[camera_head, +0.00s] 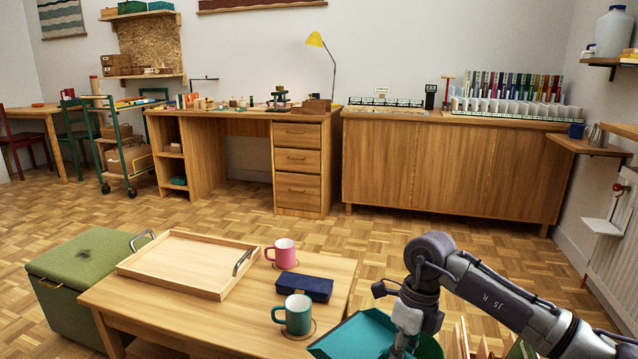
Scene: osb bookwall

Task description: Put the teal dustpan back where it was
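The teal dustpan (356,336) is at the bottom of the head view, just right of the low table's near right corner, tilted and partly cut off by the frame edge. My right gripper (402,343) comes in from the right, points down, and overlaps the dustpan's right side. It appears shut on the dustpan, though the grip itself is mostly hidden behind the gripper's links. My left gripper is not in view.
The low table (150,306) holds a wooden tray (180,262), a pink mug (285,252), a teal mug (298,314) and a dark blue case (303,288). A green box seat (75,260) stands left. Parquet floor (370,225) beyond is clear.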

